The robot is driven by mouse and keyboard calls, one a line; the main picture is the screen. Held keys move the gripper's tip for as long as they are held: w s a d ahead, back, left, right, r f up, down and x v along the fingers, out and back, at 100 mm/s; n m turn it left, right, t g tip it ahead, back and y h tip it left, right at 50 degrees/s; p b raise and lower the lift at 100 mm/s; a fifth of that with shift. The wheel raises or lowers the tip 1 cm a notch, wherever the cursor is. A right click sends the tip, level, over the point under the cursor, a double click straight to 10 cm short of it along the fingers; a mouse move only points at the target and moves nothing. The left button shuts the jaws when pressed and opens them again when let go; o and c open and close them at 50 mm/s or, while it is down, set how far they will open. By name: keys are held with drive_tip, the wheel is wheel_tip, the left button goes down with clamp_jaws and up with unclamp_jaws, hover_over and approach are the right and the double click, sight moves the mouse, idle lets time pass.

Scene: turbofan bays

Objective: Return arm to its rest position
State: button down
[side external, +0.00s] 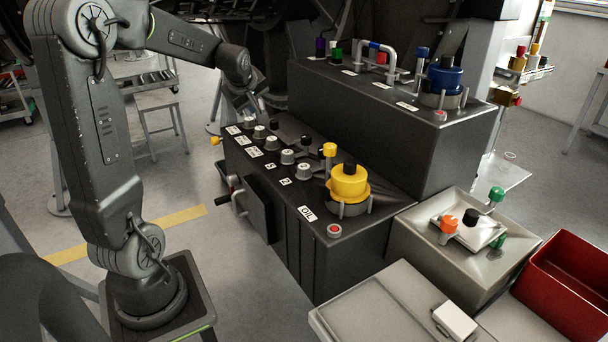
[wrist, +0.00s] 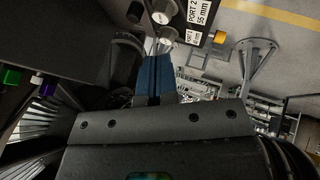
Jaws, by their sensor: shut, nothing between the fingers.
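My arm reaches over from the left in the side external view, and its gripper (side external: 256,108) points down near the far left end of the dark console (side external: 320,250). In the wrist view my gripper (wrist: 154,80) shows two blue fingers pressed together with nothing between them. Next to the fingertips are grey knobs (wrist: 163,10) and the white port labels (wrist: 198,14). From the side view I cannot tell exactly how far the fingertips are from the console top.
A yellow cap (side external: 349,184) stands on the console's near end. Behind it is a raised dark block with a blue cap (side external: 445,75) and a bar handle (side external: 377,57). A grey tray (side external: 412,245) and a red bin (side external: 570,280) stand at right.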

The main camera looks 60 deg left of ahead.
drive_tip(key=s+d+r+m+t+h, duration=0.15)
drive_tip(key=d+m, duration=0.35)
drive_tip(key=d, duration=0.5)
drive_tip(key=s+d+r+m+h, duration=0.15)
drive_tip(key=d+m, duration=0.25)
drive_tip(key=d, duration=0.6)
drive_tip(key=s+d+f+m+h, duration=0.2)
drive_tip(key=s+d+m+h, duration=0.1)
drive_tip(key=s+d+m, duration=0.7)
drive_tip(key=s+d, duration=0.1)
drive_tip(key=d, duration=0.2)
drive_tip(key=shift+f, duration=0.35)
